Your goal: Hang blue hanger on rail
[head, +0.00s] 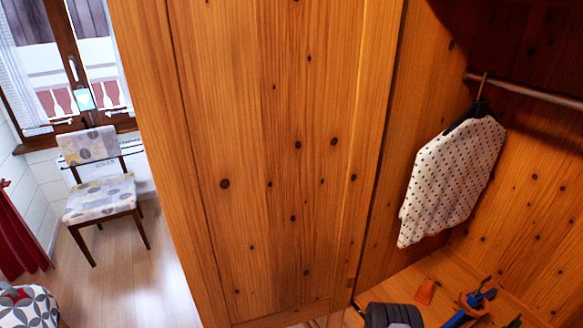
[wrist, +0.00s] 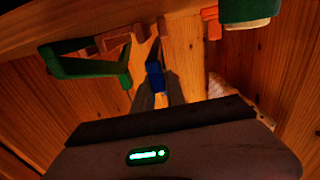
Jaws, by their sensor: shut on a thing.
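A small blue piece, seemingly part of the blue hanger (wrist: 155,76), sits between the fingertips of my gripper (wrist: 158,82) in the wrist view. The gripper is shut on it. In the head view, blue parts (head: 487,293) show at the lower right with an orange part around them; the hanger's full shape and its hook cannot be made out. The rail (head: 535,94) runs across the upper right of the wardrobe, well above the blue parts. A patterned garment (head: 452,180) hangs from it on a dark hanger (head: 478,110).
The wardrobe's wooden door or panel (head: 270,150) fills the middle of the head view. An orange piece (head: 426,291) lies on the wardrobe's lower board. A green frame (wrist: 85,65) is close by in the wrist view. The rail right of the garment looks free. A chair (head: 98,185) stands far left.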

